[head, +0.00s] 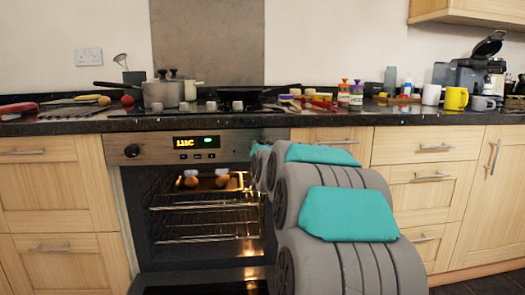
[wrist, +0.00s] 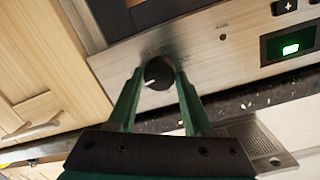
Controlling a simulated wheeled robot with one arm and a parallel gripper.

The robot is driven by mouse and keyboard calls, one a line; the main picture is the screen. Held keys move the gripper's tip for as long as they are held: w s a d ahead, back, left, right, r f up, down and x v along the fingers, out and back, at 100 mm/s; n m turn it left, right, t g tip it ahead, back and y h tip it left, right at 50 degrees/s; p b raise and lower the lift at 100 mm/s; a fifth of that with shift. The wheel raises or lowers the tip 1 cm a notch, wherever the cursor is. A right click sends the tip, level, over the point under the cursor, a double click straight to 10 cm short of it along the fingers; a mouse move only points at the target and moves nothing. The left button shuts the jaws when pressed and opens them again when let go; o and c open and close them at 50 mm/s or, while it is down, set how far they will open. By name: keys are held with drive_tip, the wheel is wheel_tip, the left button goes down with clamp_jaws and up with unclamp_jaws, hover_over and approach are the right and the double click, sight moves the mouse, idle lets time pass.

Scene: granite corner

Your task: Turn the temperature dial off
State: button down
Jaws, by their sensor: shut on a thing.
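The dark round dial (wrist: 157,70) is on the oven's metal control panel in the wrist view, with a pale mark on its lower left edge. My gripper (wrist: 160,78) is shut on this dial, with one green finger on each side. In the head view my arm covers this dial and my gripper, at the panel's right end. The other dial (head: 131,150) is uncovered at the panel's left end. The lit display (head: 196,142) between them seems to read about 116C, with a green light beside it.
The oven door (head: 205,283) is open and lowered in front of the lit oven. Inside, a tray (head: 238,183) holds two round brown things above wire racks. Pots (head: 165,92) and a pan (head: 250,95) stand on the crowded dark counter (head: 75,125) above.

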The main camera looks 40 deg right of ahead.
drive_tip(key=shift+a+f+n+h+b, duration=0.1)
drive_tip(key=shift+n+h+b, duration=0.45)
drive_tip(key=shift+n, duration=3.25)
drive_tip(key=shift+f+n+h+b, duration=0.2)
drive_tip(key=shift+n+b, duration=0.55)
drive_tip(key=shift+n, duration=3.05)
drive_tip(key=shift+r+n+t, duration=0.15)
drive_tip(key=shift+n+t, duration=0.15)
drive_tip(key=shift+c, duration=1.6)
unclamp_jaws()
drive_tip(key=shift+w, duration=0.1)
